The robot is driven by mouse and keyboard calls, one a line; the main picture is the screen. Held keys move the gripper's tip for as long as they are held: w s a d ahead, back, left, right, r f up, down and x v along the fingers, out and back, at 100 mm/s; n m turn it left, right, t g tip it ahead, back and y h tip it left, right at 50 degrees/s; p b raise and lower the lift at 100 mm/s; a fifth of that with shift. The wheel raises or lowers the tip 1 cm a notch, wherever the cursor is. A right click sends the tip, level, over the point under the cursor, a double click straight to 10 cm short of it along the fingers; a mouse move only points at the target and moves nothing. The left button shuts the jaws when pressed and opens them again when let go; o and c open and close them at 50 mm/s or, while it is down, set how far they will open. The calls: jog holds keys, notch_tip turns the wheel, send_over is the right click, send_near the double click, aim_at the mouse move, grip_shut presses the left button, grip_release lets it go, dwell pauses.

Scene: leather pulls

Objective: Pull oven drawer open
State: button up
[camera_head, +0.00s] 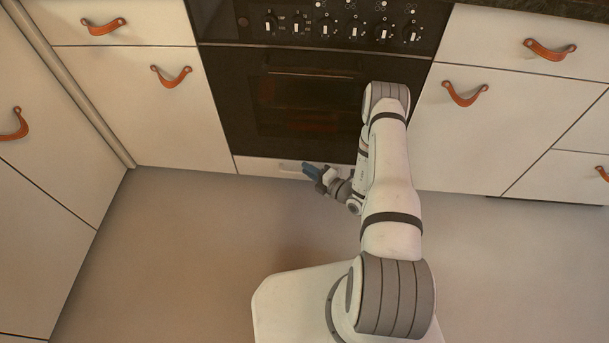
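The oven drawer (258,167) is a low, pale panel under the black oven, close to the floor. It looks flush with the oven front. A small light handle or recess (290,167) shows near its middle, partly behind my gripper. The view is too small to tell whether the fingers touch the handle or are open or shut. My arm hides the right part of the drawer.
The black oven (240,115) with its knobs stands above the drawer. White cabinets with leather pulls flank it, such as the left pull (172,76) and right pull (465,94). The floor (190,240) in front is clear left of my base.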

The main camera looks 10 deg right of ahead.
notch_tip(320, 180, down, 8)
jog(key=s+d+m+t+h+b, duration=0.1)
jog(key=d+m+h, duration=0.1)
jog(key=m, duration=0.2)
jog(key=shift+h, duration=0.3)
jog(key=b+x, duration=0.2)
jog(key=x, duration=0.5)
jog(key=shift+w+b, duration=0.2)
jog(key=shift+b, duration=0.1)
grip_shut()
